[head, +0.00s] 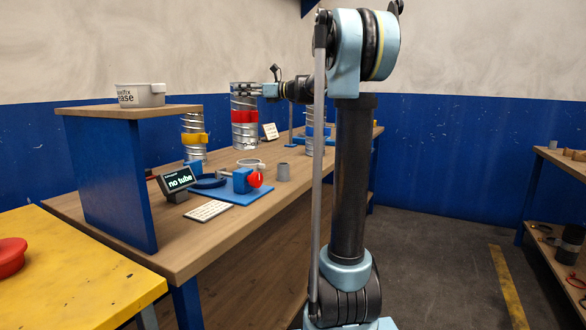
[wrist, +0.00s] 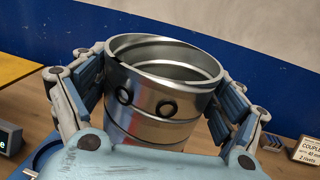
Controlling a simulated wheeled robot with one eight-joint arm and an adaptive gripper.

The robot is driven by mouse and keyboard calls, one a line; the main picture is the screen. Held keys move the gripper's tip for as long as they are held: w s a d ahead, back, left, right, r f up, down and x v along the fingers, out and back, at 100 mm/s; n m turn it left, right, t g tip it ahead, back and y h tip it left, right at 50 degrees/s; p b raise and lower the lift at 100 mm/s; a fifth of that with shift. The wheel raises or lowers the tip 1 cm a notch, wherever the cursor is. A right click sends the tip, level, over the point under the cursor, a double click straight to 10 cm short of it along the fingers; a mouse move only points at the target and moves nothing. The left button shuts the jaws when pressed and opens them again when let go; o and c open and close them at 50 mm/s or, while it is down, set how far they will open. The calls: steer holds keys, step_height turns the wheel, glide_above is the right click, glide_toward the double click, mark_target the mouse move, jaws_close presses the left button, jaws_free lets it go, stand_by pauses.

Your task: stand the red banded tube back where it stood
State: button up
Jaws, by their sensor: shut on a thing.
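The red banded tube (head: 244,133) is a spiral metal duct, upright in the head view, with a red band around its middle. My gripper (head: 250,91) is shut on its upper part from the right. In the wrist view the tube (wrist: 160,105) fills the space between the two jaws, its open rim towards the camera and two dark round marks on its side. Its red band is hidden there. I cannot tell whether its lower end touches the wooden bench (head: 222,222) or hangs just above it.
A yellow banded tube (head: 194,140) stands to the left and a blue banded tube (head: 315,138) to the right. A small card (head: 270,131) is beside the red tube.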

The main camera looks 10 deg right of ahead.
steer(key=shift+d, duration=0.1)
steer(key=w+d+m+t+h, duration=0.25)
steer(key=w+d, duration=0.25)
steer(key=d, duration=0.5)
steer(key=w+d+m+t+h, duration=0.2)
steer(key=w+d+t, duration=0.25)
steer(key=d, duration=0.65)
step_height(320, 180, down, 11)
steer(key=g, duration=0.1)
steer(key=shift+w, duration=0.2)
steer(key=o, duration=1.8)
steer(key=shift+o, duration=0.2)
